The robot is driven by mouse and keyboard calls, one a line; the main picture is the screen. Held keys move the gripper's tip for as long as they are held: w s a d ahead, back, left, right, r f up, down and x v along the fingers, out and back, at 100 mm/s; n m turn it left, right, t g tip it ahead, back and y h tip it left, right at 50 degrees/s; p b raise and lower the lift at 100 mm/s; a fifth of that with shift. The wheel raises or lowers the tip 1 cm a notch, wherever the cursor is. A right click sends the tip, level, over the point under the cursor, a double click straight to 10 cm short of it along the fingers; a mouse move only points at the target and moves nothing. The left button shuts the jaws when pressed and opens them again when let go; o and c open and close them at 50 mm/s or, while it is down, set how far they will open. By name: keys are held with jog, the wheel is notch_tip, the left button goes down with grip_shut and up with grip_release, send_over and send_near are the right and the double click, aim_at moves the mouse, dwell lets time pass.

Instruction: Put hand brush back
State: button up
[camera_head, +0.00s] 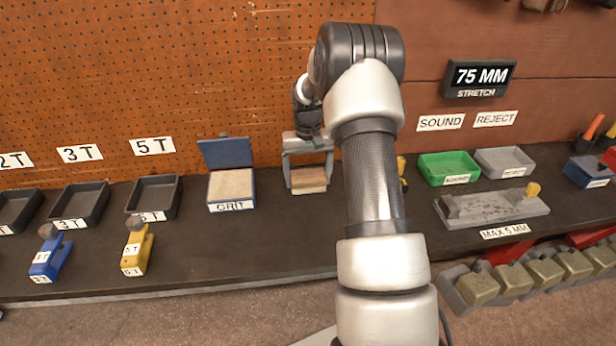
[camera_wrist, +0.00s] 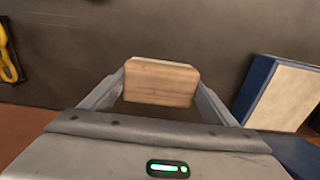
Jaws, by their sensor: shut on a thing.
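The hand brush shows as a light wooden block (camera_head: 309,179) in the head view, low over the back of the bench. In the wrist view the same wooden block (camera_wrist: 161,82) sits between the two grey fingers. My gripper (camera_head: 308,168) points down and is shut on the block, with a finger at each side. Its body also shows in the wrist view, with the fingers reaching forward (camera_wrist: 160,92). Bristles are not visible. I cannot tell whether the brush touches the bench.
A blue box labelled GRIT (camera_head: 231,188), lid open, stands just left of my gripper. A yellow tool (camera_head: 402,170) is partly hidden behind my arm. Green (camera_head: 448,167) and grey trays (camera_head: 505,161) stand right. Black trays (camera_head: 82,203) stand left. Bare bench (camera_head: 230,245) lies in front.

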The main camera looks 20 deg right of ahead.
jog(key=shift+f, duration=0.2)
jog(key=o, duration=1)
jog(key=shift+r, duration=0.15)
